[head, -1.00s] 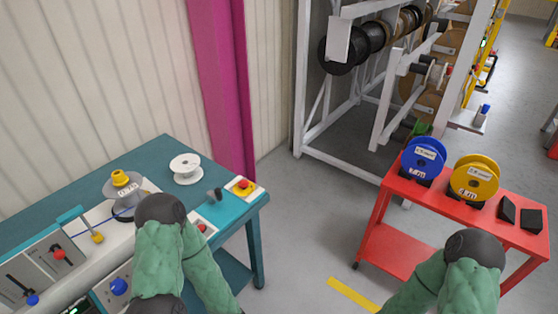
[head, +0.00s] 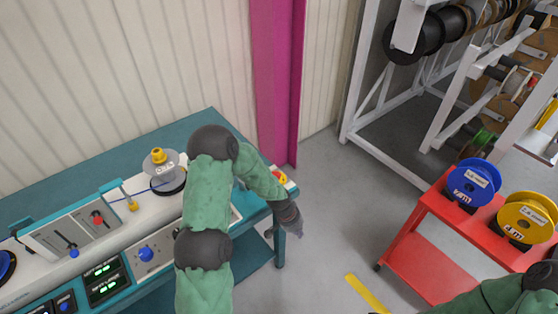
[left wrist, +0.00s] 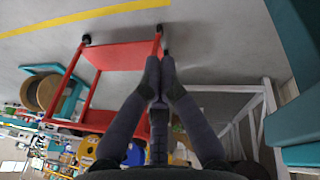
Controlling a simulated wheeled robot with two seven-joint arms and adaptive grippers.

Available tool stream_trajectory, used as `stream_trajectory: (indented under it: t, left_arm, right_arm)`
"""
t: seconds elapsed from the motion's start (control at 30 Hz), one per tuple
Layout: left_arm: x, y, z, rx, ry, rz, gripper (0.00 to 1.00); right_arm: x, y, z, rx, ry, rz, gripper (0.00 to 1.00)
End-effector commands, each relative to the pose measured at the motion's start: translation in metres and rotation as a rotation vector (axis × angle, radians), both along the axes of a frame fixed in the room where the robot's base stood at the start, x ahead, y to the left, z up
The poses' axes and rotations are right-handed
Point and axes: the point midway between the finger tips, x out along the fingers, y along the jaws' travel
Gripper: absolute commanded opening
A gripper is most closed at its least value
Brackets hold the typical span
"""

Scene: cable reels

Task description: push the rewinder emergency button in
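The emergency button (head: 282,179) is red on a small yellow and white box at the right end of the teal rewinder table (head: 70,177). My left forearm partly hides it in the head view. My left gripper (head: 299,232) hangs just off the table's right end, below and a little right of the button in the picture, apart from it. In the left wrist view, its two fingers (left wrist: 160,60) come together at the tips with nothing visible between them. The button does not show there. My right arm shows at the bottom right of the head view; its gripper is out of frame.
The rewinder (head: 120,235) has levers, a blue knob and a clear spool with a yellow top. A red trolley (head: 420,245) holds blue (head: 472,185) and yellow (head: 526,218) reels. A magenta post (head: 277,80) stands behind the table. Grey floor separates table and trolley.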

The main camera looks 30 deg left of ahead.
Motion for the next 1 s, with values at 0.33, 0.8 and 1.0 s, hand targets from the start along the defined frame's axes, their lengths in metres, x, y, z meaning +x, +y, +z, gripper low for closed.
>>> stream_trajectory:
  t: [0.33,0.8,1.0]
  left_arm:
    - [0.098,0.134,0.190,0.158,-0.126,-0.171,0.00]
    - [0.111,0.187,0.266,0.227,-0.145,-0.239,0.00]
    - [0.112,0.187,0.265,0.226,-0.146,-0.238,0.00]
  right_arm:
    - [0.000,0.000,0.067,0.000,-0.001,0.000,0.40]
    - [0.000,0.000,0.082,0.000,0.000,0.000,0.40]
    - [0.000,0.000,0.082,0.000,0.000,0.000,0.40]
